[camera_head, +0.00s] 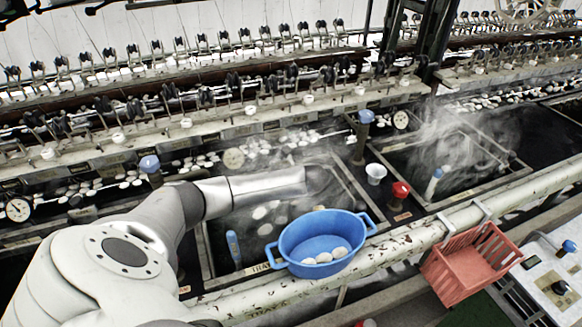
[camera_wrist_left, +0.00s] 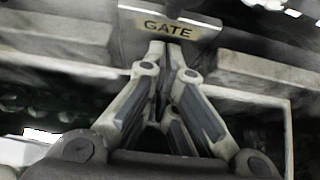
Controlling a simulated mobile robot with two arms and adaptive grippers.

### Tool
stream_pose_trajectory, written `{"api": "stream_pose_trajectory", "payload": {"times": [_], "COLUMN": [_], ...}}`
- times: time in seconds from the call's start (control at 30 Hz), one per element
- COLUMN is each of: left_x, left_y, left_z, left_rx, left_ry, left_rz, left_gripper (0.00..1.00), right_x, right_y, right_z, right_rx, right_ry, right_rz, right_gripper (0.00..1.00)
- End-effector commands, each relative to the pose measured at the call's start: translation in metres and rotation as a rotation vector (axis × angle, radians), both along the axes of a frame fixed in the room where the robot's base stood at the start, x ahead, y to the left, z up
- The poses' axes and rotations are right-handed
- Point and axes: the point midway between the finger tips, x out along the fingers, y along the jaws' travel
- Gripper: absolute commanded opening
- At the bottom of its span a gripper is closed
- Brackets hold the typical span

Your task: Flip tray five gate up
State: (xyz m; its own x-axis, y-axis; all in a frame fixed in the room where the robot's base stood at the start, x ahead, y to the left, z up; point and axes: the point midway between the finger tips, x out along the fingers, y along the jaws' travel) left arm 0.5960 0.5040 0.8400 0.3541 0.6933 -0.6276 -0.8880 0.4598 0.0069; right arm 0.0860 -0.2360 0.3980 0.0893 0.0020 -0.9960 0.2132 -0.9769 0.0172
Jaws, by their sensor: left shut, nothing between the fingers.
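The gate (camera_wrist_left: 195,38) is a metal plate with a tan label reading GATE, at the top of the left wrist view. My left gripper (camera_wrist_left: 170,46) is shut and empty, its fingertips at the plate's lower edge; I cannot tell whether they touch it. In the head view my left arm reaches over a dark steaming basin (camera_head: 207,250) with a TRAY label on its front edge; its number is hidden. The gate is not clear in that view, being behind or near my arm's end. My right gripper is not in view.
A blue tub (camera_head: 300,240) with white cocoons sits on the basin's front edge. A red basket (camera_head: 462,270) hangs on the pale front pipe (camera_head: 400,240). Reeling racks line the back.

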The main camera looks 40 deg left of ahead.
Motion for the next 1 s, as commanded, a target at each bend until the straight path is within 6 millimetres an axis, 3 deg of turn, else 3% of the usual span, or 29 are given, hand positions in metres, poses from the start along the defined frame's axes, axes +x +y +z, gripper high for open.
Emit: {"api": "stream_pose_trajectory", "payload": {"times": [0.03,0.2,0.73,1.0], "left_x": [0.002,0.002,0.001,0.002], "left_y": [0.0,0.0,-0.001,0.0], "left_z": [0.018,0.033,0.038,0.062], "left_rx": [0.0,0.0,0.0,0.001], "left_ry": [-0.009,-0.008,-0.006,-0.009], "left_rz": [-0.002,-0.002,-0.001,-0.001], "left_gripper": [0.0,0.0,0.0,0.0], "right_x": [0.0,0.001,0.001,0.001], "right_y": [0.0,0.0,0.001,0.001], "right_z": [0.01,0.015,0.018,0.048], "right_rx": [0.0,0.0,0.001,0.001], "right_ry": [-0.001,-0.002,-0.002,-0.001], "right_rz": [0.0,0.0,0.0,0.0], "right_gripper": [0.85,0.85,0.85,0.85]}}
